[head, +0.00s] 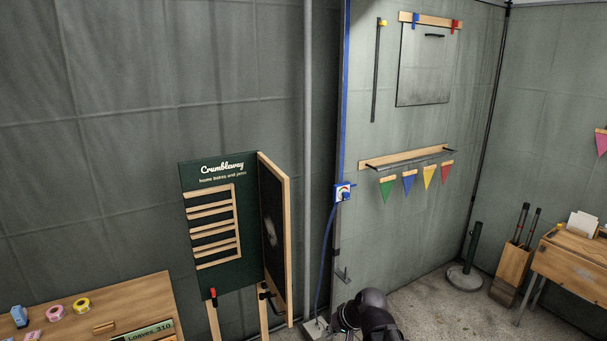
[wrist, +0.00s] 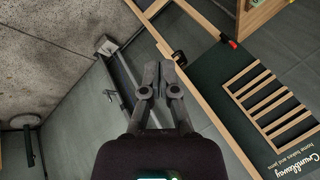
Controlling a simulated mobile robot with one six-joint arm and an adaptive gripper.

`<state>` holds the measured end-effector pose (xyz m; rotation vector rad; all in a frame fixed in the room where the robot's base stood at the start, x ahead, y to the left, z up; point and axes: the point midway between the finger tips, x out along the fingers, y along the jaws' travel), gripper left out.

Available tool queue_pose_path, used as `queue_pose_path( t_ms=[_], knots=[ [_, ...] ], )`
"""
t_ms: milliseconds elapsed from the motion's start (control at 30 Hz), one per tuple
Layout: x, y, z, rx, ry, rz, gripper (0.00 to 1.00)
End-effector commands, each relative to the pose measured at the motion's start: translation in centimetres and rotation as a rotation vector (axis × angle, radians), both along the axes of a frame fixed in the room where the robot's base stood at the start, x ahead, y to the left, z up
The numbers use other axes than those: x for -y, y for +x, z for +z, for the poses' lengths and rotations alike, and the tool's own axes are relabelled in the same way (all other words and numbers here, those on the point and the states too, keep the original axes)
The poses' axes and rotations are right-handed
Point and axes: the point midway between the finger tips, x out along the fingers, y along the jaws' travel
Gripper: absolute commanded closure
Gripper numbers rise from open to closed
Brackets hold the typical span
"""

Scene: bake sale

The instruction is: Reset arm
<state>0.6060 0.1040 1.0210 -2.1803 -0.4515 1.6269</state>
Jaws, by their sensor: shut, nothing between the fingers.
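My gripper (wrist: 160,69) is shut and empty in the wrist view, its dark fingers pressed together in the middle of the picture. Beyond it lie the floor and the frame of a green sign board. In the head view, part of my dark arm (head: 371,312) shows at the bottom, right of the sign; my gripper's fingers cannot be made out there.
The Crumbleway sign board (head: 218,235), also in the wrist view (wrist: 262,90), stands close by. A wooden table (head: 155,290) is at lower left. A blue switch box (head: 343,192) is on a post. A desk (head: 575,262) stands right. Open floor (head: 430,305) lies between.

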Motion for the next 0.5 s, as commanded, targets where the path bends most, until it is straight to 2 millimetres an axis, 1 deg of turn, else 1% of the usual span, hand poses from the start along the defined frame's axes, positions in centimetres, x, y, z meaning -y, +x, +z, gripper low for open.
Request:
queue_pose_path(
  t_ms=[33,100,300,400,500],
  knots=[
    [1.2,-0.9,-0.6,-0.03,-0.06,0.011,1.0],
    [2.9,-2.1,-1.5,-0.075,-0.149,0.026,1.0],
    [7.5,-5.1,-2.8,-0.201,-0.37,0.045,1.0],
    [9.0,-6.1,-3.0,-0.244,-0.443,0.045,1.0],
    [10.0,-6.6,-3.0,-0.272,-0.487,0.044,1.0]
  ],
)
